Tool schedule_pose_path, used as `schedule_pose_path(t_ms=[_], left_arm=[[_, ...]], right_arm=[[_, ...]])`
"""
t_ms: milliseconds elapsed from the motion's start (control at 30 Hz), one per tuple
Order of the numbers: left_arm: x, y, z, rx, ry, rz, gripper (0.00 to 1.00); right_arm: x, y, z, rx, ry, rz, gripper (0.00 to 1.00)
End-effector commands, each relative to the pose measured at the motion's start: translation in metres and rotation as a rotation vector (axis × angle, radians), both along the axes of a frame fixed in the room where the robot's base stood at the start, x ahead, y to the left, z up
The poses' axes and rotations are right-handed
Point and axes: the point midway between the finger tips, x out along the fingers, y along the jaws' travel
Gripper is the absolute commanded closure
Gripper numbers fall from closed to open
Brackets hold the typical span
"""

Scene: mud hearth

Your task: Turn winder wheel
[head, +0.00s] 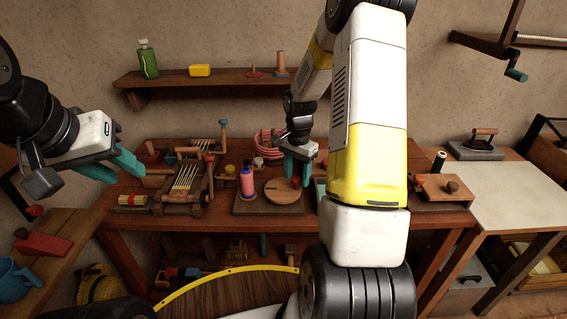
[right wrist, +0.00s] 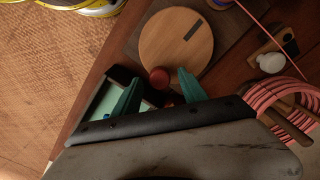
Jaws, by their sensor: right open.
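The winder wheel is a round wooden disc (head: 283,192) lying flat on a dark board (head: 262,206) on the workbench. It also shows in the right wrist view (right wrist: 176,42), with a dark slot and a red knob (right wrist: 159,78) near its rim. A pink thread spool (head: 247,183) stands upright beside the disc. My right gripper (head: 297,178) is open over the disc's knob side. In the right wrist view its teal fingertips (right wrist: 158,82) lie on either side of the knob; contact is unclear. My left gripper (head: 130,172) is open and empty, left of the bench.
A small loom (head: 182,182) stands left of the board. A pink hose coil (head: 268,143) lies behind the disc. A dark-framed tray with a pale green surface (right wrist: 102,104) lies close beside my right gripper. A wall shelf (head: 205,79) hangs above the bench.

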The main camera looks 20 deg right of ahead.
Motion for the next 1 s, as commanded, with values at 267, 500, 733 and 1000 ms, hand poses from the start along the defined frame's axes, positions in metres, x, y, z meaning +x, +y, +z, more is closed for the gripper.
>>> schedule_pose_path(t_ms=[267,500,733,1000], left_arm=[[0.000,0.000,0.000,0.000,0.000,0.000,0.64],[0.000,0.000,0.000,0.000,0.000,0.000,0.64],[0.000,0.000,0.000,0.000,0.000,0.000,0.64],[0.000,0.000,0.000,0.000,0.000,0.000,0.64]], right_arm=[[0.000,0.000,0.000,0.001,-0.001,0.000,0.89],[0.001,0.000,0.001,0.001,-0.001,0.003,1.00],[0.003,-0.001,0.001,0.000,-0.002,0.057,1.00],[0.012,-0.001,0.001,0.000,-0.003,0.242,1.00]])
